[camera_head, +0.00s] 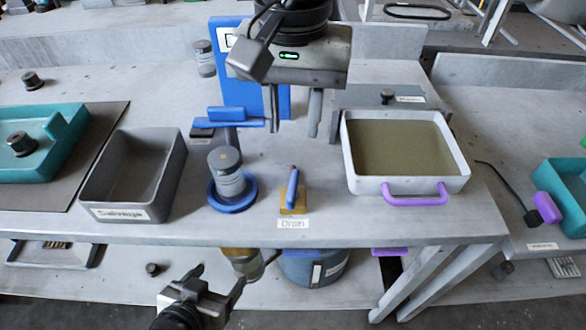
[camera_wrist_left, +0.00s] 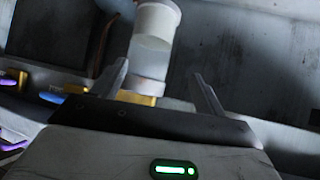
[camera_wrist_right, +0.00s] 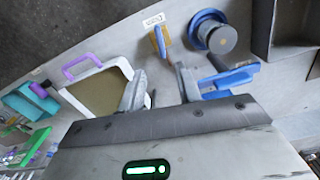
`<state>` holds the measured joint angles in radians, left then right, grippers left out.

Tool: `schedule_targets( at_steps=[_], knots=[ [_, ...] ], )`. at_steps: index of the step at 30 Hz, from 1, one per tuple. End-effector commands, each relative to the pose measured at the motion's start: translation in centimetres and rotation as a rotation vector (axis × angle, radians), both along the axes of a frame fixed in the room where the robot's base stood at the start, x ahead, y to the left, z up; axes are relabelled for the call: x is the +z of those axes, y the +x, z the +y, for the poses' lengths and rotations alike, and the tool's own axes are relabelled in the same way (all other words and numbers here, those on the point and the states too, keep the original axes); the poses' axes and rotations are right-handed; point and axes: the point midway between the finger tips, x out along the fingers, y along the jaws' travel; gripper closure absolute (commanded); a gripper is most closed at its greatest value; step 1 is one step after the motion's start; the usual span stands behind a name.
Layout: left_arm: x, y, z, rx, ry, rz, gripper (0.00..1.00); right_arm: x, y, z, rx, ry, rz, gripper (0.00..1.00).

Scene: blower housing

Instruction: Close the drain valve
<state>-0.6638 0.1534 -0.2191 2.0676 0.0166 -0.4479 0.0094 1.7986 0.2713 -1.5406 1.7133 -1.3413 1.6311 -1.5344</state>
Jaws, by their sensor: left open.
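The drain valve has a blue handle (camera_head: 292,188) with a reddish tip on a brass body (camera_head: 293,204), behind the "Drain" label (camera_head: 292,223) near the bench's front edge. The handle also shows in the right wrist view (camera_wrist_right: 163,42), lying roughly in line with the brass body. My right gripper (camera_head: 295,125) hangs fingers-down behind the valve, apart from it; its fingers (camera_wrist_right: 160,88) are spread and empty. My left gripper (camera_head: 220,277) is open and low in front of the bench. In the left wrist view, a pale cylinder (camera_wrist_left: 155,45) with brass below stands beyond its fingers (camera_wrist_left: 158,80).
A white tray (camera_head: 408,185) with a purple handle holds murky liquid right of the valve. A blue bucket (camera_head: 313,268) sits below. Bench around the valve is clear.

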Motion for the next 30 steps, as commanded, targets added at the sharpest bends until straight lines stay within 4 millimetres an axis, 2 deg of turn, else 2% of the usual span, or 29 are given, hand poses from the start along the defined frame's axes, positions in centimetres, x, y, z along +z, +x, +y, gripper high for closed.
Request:
schedule_targets(
  at_steps=[9,15,21,30],
  knots=[
    [-0.1,-0.7,0.1,0.0,0.006,0.023,0.27,-7.0,-0.1,0.0,0.0,0.0,0.004,0.66],
    [0.5,-0.3,0.1,0.005,0.004,0.01,0.27,-10.6,-0.1,0.0,-0.001,0.001,0.004,0.66],
    [0.8,0.1,0.1,0.011,-0.001,0.001,0.27,-12.3,0.0,0.0,-0.002,0.001,0.002,0.66],
    [0.7,0.1,0.1,0.011,0.002,0.003,0.27,-12.7,0.0,0.0,-0.002,0.002,0.0,0.66]
  ],
)
